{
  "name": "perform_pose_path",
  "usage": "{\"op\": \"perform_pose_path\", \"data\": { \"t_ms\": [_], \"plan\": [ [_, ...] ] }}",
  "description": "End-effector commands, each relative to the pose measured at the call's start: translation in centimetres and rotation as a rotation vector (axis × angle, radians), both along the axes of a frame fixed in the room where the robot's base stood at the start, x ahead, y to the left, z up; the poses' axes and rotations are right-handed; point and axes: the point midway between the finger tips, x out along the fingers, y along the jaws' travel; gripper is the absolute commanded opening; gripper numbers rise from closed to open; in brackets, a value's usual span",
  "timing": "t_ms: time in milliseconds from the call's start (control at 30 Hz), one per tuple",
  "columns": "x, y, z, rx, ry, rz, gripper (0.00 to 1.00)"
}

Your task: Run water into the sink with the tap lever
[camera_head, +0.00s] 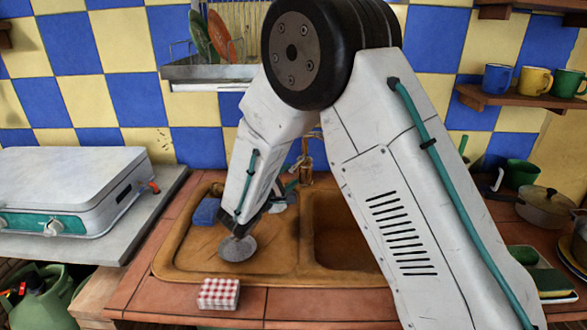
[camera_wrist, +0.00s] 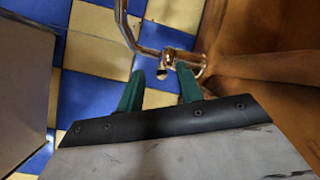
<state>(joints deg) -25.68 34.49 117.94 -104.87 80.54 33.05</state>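The metal tap (camera_head: 306,172) stands at the back of the brown sink (camera_head: 172,262), partly hidden by my arm in the head view. In the wrist view the shiny tap (camera_wrist: 147,50) has a curved pipe and a metal fitting just beyond my fingertips. I cannot tell for sure which part is the lever. My gripper (camera_wrist: 160,80) has two green fingers spread apart with nothing between them. The tap's metal lies ahead of the fingers; whether they touch it is unclear. In the head view my gripper is small and partly hidden near the tap. No running water shows.
A blue sponge (camera_head: 207,211) and a grey round object (camera_head: 238,248) lie on the sink's left part. A red-checked block (camera_head: 218,293) sits on the front edge. A white stove (camera_head: 70,190) stands left. A pot (camera_head: 545,205) stands right, below a shelf of mugs (camera_head: 535,80).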

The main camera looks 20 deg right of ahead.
Motion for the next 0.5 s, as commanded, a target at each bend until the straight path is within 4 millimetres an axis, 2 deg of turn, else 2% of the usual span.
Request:
{"op": "perform_pose_path", "data": {
  "t_ms": [67, 167, 500],
  "plan": [
    [0.6, 1.1, -0.9, -0.023, -0.004, 0.037, 0.36],
    [1.3, 1.1, -1.2, -0.033, -0.01, 0.055, 0.36],
    [5.0, -2.5, -1.1, -0.032, -0.01, 0.053, 0.36]
  ]
}}
